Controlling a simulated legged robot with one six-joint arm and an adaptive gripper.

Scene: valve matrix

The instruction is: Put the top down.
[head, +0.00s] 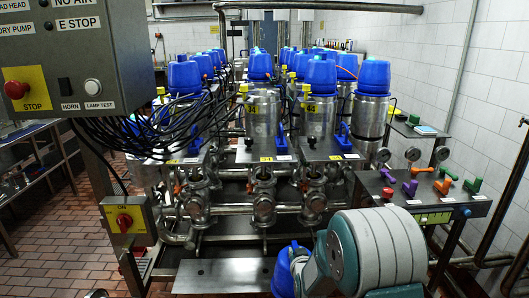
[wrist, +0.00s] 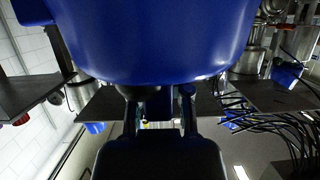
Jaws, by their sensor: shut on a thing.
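A blue top (wrist: 150,40) fills the upper part of the wrist view, close to the camera. My gripper (wrist: 160,105) is shut on it, and the fingers are partly hidden beneath the blue body. In the head view the held blue top (head: 284,272) shows at the bottom edge, left of my teal and grey arm, which hides part of it. It is in front of the valve rows, near a bare metal plate (head: 225,276).
Steel valves with blue tops (head: 319,76) stand in rows behind. Black cables hang at the left from a control box (head: 80,60). A panel with coloured handles (head: 415,190) stands at the right. Brick floor (head: 50,255) is open at the left.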

